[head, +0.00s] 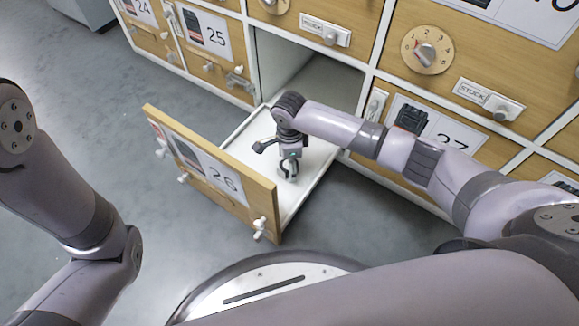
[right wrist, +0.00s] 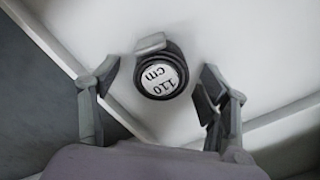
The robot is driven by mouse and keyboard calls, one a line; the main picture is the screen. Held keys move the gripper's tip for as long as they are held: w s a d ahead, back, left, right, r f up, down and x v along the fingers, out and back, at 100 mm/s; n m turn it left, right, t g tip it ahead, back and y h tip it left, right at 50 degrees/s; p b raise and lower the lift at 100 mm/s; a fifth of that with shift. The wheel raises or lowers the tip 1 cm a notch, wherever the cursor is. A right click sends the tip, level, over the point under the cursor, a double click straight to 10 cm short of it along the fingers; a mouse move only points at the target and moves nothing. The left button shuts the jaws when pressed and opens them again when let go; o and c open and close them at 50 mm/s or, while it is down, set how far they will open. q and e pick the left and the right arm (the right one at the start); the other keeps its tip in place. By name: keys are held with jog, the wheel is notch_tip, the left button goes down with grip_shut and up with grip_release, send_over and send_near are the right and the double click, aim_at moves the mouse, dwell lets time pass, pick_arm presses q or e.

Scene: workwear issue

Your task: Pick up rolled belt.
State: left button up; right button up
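A rolled belt (right wrist: 161,78), black with a round white label reading "110 cm", lies on the white floor of the open drawer in the right wrist view. My right gripper (head: 289,168) points down inside the drawer in the head view. In the right wrist view its two fingers stand apart on either side of the belt, with gaps showing, so it is open and empty. In the head view I cannot tell the belt from the dark fingers. My left arm shows at the left; its gripper is out of view.
The pulled-out drawer (head: 247,178) has a wooden front marked 26 and raised sides around my right gripper. Cabinet fronts marked 24, 25 and 27 (head: 437,133) stand behind and beside it, with knobs and stock labels. Grey floor (head: 70,110) is clear at the left.

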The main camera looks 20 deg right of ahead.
jog(key=c, duration=1)
